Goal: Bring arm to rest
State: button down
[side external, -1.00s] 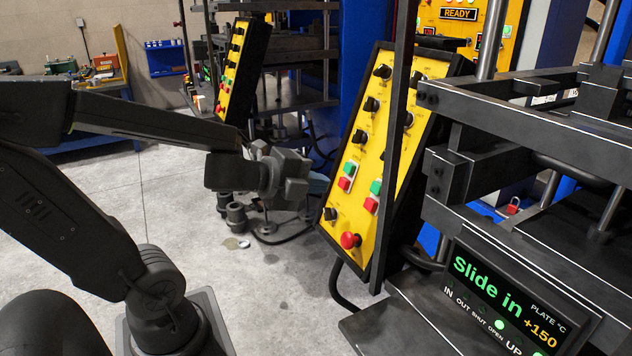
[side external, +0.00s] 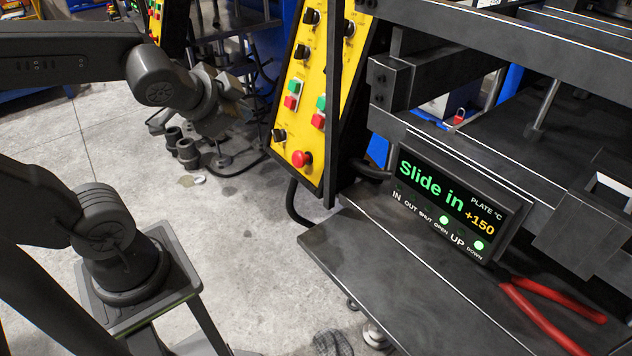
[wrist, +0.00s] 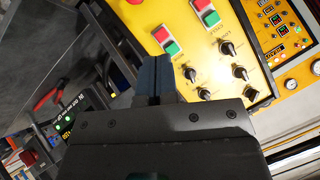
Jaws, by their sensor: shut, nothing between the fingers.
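My gripper (side external: 238,100) hangs at the end of my dark arm, left of the yellow control panel (side external: 297,110) in the side view. Its fingertips are hard to make out there against the dark background. In the wrist view, my gripper's blue-grey fingers (wrist: 153,76) are together with nothing between them. They point towards the yellow panel (wrist: 190,32) with its knobs and red and green buttons. I cannot tell the exact gap to the panel, but no contact shows.
The press (side external: 440,75) fills the right side. Its display (side external: 455,195) reads "Slide in" and +150. Red-handled pliers (side external: 545,310) lie on the dark shelf (side external: 375,270). Dark cylinders (side external: 180,148) stand on the floor below my gripper. Bare concrete (side external: 240,235) lies between my base and the press.

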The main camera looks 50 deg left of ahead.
jog(key=s+d+n+g+h, duration=0.3)
jog(key=s+d, duration=0.2)
jog(key=d, duration=0.1)
jog(key=shift+s+f+n, duration=0.2)
jog(key=shift+s+n, duration=0.05)
jog(key=shift+n, duration=0.15)
jog(key=shift+d, duration=0.1)
dwell(4.4)
